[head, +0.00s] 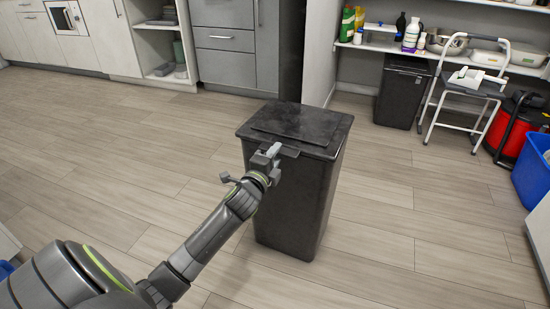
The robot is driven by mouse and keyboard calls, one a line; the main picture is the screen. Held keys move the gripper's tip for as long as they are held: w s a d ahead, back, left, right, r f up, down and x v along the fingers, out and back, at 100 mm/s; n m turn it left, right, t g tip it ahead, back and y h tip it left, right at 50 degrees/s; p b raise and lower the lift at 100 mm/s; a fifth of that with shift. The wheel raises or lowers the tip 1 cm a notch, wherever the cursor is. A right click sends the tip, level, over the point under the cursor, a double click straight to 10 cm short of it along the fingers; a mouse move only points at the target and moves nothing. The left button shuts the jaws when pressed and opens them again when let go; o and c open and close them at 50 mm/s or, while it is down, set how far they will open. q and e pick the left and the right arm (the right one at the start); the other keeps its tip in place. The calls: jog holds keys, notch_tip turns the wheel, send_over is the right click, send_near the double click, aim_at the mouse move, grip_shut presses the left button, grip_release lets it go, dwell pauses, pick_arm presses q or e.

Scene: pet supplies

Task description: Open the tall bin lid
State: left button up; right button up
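The tall bin (298,205) is dark grey and stands upright on the floor in the middle of the head view. Its lid (305,125) lies flat and shut on top, with a small tab (288,151) at the front edge. My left gripper (270,156) is at the front edge of the lid, beside or touching the tab. The fingertips are small and partly hidden, so I cannot tell whether they are closed on it. My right gripper is not in view.
A second dark bin (402,92) stands under a shelf at the back right. A step stool (470,90), a red and black machine (517,125) and a blue container (535,170) are at the right. Grey cabinets (228,50) line the back. The wooden floor around the tall bin is clear.

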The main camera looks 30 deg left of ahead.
pick_arm(q)
grip_shut()
jog(key=shift+r, duration=0.15)
dwell(0.5)
